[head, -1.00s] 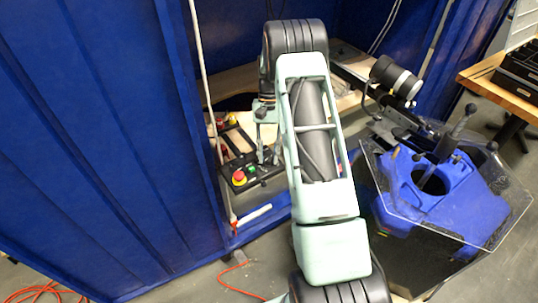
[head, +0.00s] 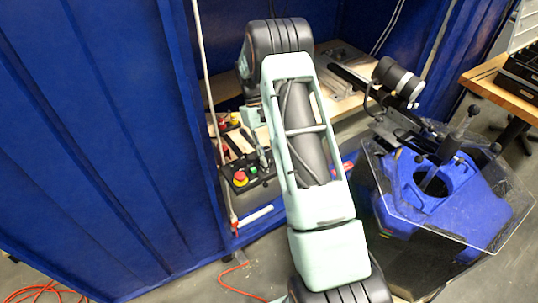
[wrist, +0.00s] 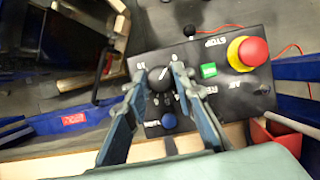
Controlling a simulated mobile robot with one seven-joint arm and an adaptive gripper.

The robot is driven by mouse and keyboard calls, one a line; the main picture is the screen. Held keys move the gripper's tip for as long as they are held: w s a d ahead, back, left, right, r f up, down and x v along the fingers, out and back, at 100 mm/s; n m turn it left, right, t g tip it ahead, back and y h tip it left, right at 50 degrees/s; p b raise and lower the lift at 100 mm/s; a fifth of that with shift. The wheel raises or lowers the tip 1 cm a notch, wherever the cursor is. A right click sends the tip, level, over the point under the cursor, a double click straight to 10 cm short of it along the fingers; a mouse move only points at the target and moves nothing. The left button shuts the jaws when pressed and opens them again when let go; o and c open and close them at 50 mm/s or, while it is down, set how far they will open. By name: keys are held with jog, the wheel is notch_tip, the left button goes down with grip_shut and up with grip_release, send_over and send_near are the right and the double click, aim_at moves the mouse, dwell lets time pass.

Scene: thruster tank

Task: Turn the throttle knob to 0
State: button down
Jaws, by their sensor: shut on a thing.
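The throttle knob (wrist: 160,77) is a small round black knob with a pale mark, on a black control box (wrist: 225,98) in the wrist view. My gripper (wrist: 159,78) has its two fingers on either side of the knob, shut on it. The pale mark appears to slant toward the upper right. Small white scale marks sit around the knob, too small to read surely. In the head view, the control box (head: 254,187) shows beside my gripper (head: 265,160), while the knob is not clearly visible there.
The box also carries a red stop button (wrist: 252,51) on yellow, a green button (wrist: 208,70) and a blue button (wrist: 168,121). Blue tank walls (head: 100,130) stand close at left. A blue machine with a clear shield (head: 480,215) is at right.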

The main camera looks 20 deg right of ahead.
jog(key=shift+s, duration=0.1)
dwell(0.3)
jog(key=c, duration=1.6)
grip_release()
jog(key=v, duration=1.2)
